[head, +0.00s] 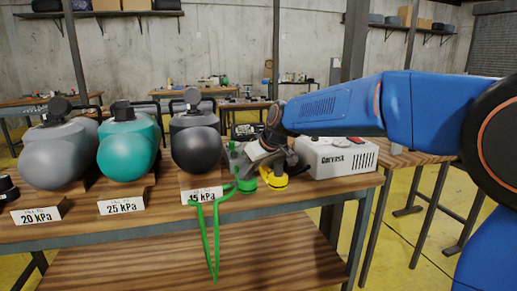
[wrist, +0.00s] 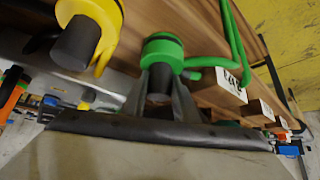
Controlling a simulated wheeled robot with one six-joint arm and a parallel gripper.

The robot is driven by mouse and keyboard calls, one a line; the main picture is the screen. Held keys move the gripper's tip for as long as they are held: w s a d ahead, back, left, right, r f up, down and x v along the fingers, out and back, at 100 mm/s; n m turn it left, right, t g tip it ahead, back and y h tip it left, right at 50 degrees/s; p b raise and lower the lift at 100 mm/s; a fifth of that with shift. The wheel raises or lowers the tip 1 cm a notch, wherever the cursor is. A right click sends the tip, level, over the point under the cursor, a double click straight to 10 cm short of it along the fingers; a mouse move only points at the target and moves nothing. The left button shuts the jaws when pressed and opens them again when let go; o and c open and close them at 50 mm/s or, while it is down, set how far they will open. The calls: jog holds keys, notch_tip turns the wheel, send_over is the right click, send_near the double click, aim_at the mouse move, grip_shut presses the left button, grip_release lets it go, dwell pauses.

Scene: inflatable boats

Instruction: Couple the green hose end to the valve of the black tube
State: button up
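The black tube (head: 195,140) rests on the bench above a kPa label, its dark valve cap (head: 192,97) on top. The green hose end (head: 246,185) is a green collar with a dark stem, at the bench's front edge right of the tube. My gripper (head: 262,160) is over it from above. In the wrist view the green hose end (wrist: 163,50) sits between my fingers (wrist: 160,88), which lie close against both sides of its dark stem and look shut on it. The contact faces are hidden. The green hose (head: 213,240) hangs in a loop over the front edge.
A yellow hose end (head: 276,182) stands close to the right of the green one. A white pump box (head: 342,157) is further right. A teal tube (head: 127,150) and a grey tube (head: 58,155) stand to the left. The air above the tubes is clear.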

jog(key=shift+f, duration=0.45)
grip_shut()
jog(key=shift+r, duration=3.75)
jog(key=shift+f, duration=3.4)
jog(key=shift+r, duration=0.1)
